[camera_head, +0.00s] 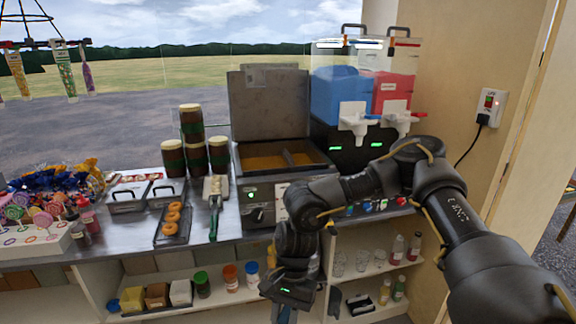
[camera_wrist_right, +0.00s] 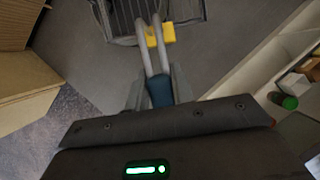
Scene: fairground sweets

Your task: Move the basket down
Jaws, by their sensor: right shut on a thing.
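The basket (camera_wrist_right: 128,22) is a dark wire mesh with a metal rim, cut off by the top edge of the right wrist view. Two grey rods run from it past a yellow piece (camera_wrist_right: 160,35) to a blue handle grip (camera_wrist_right: 160,90). My right gripper (camera_wrist_right: 158,98) is shut on this handle. In the head view my right gripper (camera_head: 286,308) hangs low in front of the counter, at the picture's bottom edge. The basket itself is out of the head view. My left gripper is not in view.
The fryer (camera_head: 257,190), lid raised, holds orange oil on the counter (camera_head: 110,228). Stacked brown jars (camera_head: 192,122), a doughnut tray (camera_head: 171,232) and drink dispensers (camera_head: 340,95) stand around it. Shelves below hold bottles and glasses (camera_head: 362,260). Grey floor (camera_wrist_right: 220,65) lies beneath the basket.

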